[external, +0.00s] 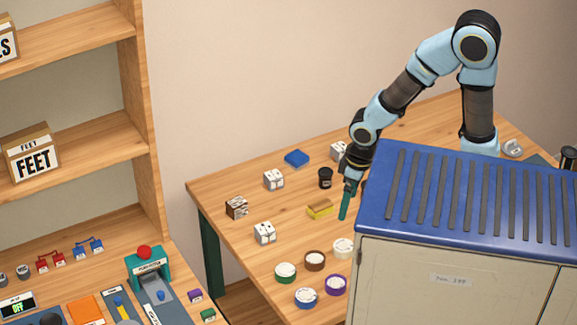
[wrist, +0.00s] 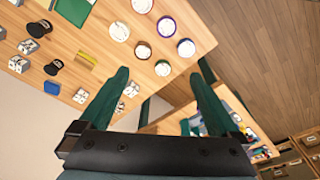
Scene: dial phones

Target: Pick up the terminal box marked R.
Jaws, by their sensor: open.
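Small white boxes with dark marks stand on the wooden table: one box (external: 273,180) at the back, another box (external: 265,232) nearer the front, and a third box (external: 338,150) beside my arm. A brown-and-white box (external: 236,207) is near the left edge. I cannot read an R on any of them, so the terminal box marked R cannot be told apart. My gripper (external: 347,200) is open over the table, right of a yellow block (external: 319,209).
Several round dials, including a green-rimmed dial (external: 286,272), are at the table's front. A black spool (external: 325,177) and blue block (external: 296,158) stand near the yellow block. A blue-topped cabinet (external: 460,195) hides the table's right part. Shelves (external: 75,160) stand at left.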

